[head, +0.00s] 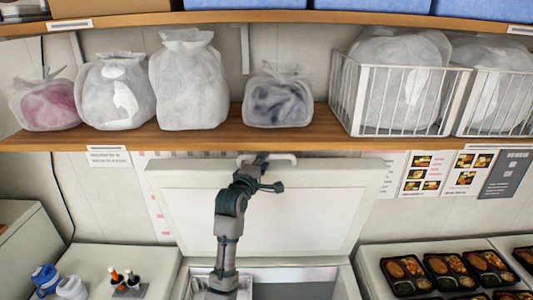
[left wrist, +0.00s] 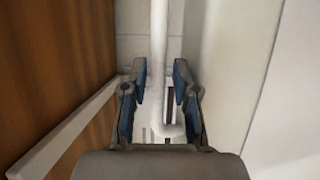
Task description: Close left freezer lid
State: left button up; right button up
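The white freezer lid (head: 310,215) stands raised, nearly upright, at the middle of the head view. The open freezer (head: 345,285) shows below it, its inside partly hidden by my arm. My left gripper (head: 262,160) is at the lid's top edge, by the white handle (head: 285,157). In the left wrist view, the handle (left wrist: 158,45) runs between the two fingers of my left gripper (left wrist: 158,75). The fingers are apart, with a gap visible on each side of the bar. My right gripper is not in view.
A wooden shelf (head: 220,139) with bagged goods and white wire baskets (head: 405,100) hangs close above the lid. Bento trays (head: 408,275) lie on the white surface at right. Bottles (head: 132,279) and a blue-topped jug (head: 45,278) stand at left.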

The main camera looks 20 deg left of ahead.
pick_arm(q)
jog(key=w, duration=0.2)
jog(key=shift+w+d+r+p, duration=0.15)
jog(key=shift+w+d+p, duration=0.2)
jog(key=shift+w+d, duration=0.05)
jog(key=shift+w+a, duration=0.1)
jog(key=shift+w, duration=0.05)
jog(key=shift+a, duration=0.45)
grip_shut()
jog(key=shift+f, duration=0.2)
